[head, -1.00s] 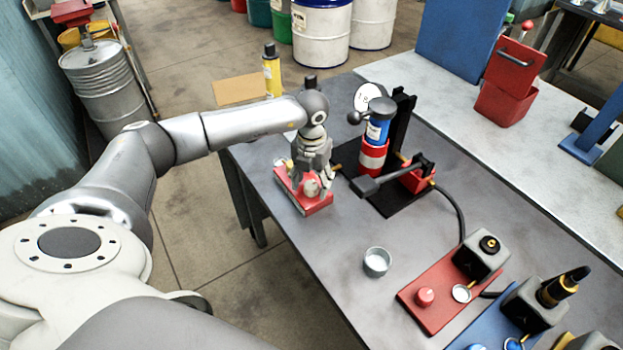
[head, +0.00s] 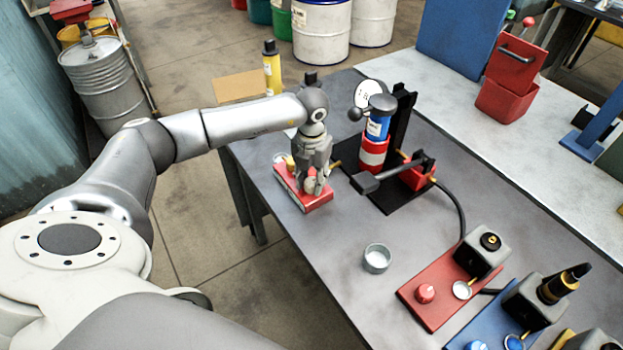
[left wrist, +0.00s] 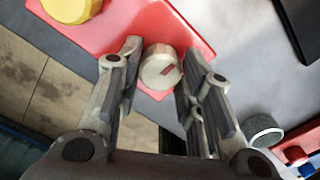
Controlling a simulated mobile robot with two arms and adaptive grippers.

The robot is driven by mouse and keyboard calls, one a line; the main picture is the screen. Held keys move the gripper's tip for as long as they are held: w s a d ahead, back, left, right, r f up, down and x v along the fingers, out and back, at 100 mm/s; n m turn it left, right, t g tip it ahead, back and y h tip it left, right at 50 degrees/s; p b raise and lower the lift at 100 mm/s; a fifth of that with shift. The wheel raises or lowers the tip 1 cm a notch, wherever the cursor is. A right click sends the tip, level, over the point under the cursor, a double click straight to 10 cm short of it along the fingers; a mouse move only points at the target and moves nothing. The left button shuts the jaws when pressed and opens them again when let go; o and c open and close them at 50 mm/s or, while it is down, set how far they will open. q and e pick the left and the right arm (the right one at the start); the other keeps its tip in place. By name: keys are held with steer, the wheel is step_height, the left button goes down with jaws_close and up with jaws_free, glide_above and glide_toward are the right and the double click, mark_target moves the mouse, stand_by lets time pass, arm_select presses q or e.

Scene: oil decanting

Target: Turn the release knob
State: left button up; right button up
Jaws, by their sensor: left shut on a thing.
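The release knob (left wrist: 160,72) is a short pale cylinder with a red mark on its top face, standing on a red base (left wrist: 205,45). In the left wrist view it sits between the two fingers of my left gripper (left wrist: 162,60), which is shut on it. In the head view my left gripper (head: 313,178) points down over the red base (head: 318,205) at the table's left edge, and the fingers partly hide the knob. A yellow round part (left wrist: 72,8) sits on the same base. My right gripper is not in view.
A press-like stand with a blue and red cylinder (head: 373,155) and a dark lever (head: 368,183) stands close to the right. A small grey cup (head: 377,258) and a red plate (head: 430,310) with a red knob are nearer. The tabletop between is clear.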

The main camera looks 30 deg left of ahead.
arm_select(q)
steer(key=m+b, duration=0.3)
steer(key=shift+f+m, duration=0.2)
steer(key=shift+m, duration=0.1)
steer(key=m+b, duration=0.3)
steer(key=m, duration=0.1)
steer(key=shift+m+b, duration=0.3)
steer(key=m+b, duration=0.3)
steer(key=m, duration=0.1)
steer(key=shift+r+m, duration=0.1)
steer(key=shift+m, duration=0.2)
steer(key=shift+r+m+b, duration=0.15)
steer(key=shift+m+b, duration=1)
steer(key=shift+m, duration=1.15)
steer(key=o, duration=1)
steer(key=shift+o, duration=0.2)
